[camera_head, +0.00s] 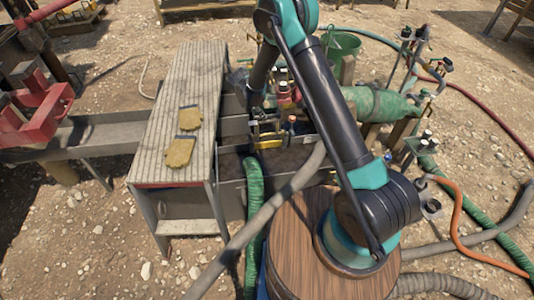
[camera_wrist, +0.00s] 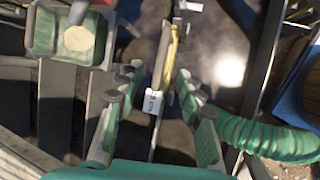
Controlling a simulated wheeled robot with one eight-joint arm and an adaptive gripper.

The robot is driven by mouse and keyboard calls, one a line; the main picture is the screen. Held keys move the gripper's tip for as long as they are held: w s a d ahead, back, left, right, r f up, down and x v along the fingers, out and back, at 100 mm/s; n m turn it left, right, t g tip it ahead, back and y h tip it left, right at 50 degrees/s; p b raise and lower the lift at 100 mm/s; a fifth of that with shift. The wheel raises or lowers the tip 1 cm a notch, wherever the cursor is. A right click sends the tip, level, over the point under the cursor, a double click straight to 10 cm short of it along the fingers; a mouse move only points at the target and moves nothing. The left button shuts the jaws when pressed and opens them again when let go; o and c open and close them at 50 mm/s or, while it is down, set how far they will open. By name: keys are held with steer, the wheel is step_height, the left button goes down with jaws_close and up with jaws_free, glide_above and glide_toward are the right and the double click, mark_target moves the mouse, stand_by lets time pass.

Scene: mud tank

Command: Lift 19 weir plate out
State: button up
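In the wrist view an upright thin plate with a yellow edge (camera_wrist: 170,62) stands between my fingers; a small white tag (camera_wrist: 152,103) sits at its near end, its print too blurred to read. I take it for the weir plate. My gripper (camera_wrist: 156,82) is open, one green-padded finger on each side of the plate, with gaps visible on both sides. In the head view yellow parts (camera_head: 267,139) show in the tank below my arm. My fingers are hard to make out there.
A grey slatted walkway (camera_head: 190,85) with yellow gloves (camera_head: 180,151) lies left of the tank. A green ribbed hose (camera_head: 253,205) runs beside it, also in the wrist view (camera_wrist: 265,137). A wooden barrel top (camera_head: 300,235) is in front; valves and a green vessel (camera_head: 375,104) stand right.

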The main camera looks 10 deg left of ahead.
mark_target(269, 122)
steer(key=shift+x, duration=5.3)
steer(key=shift+s+f, duration=0.2)
steer(key=shift+f, duration=0.1)
jaws_close()
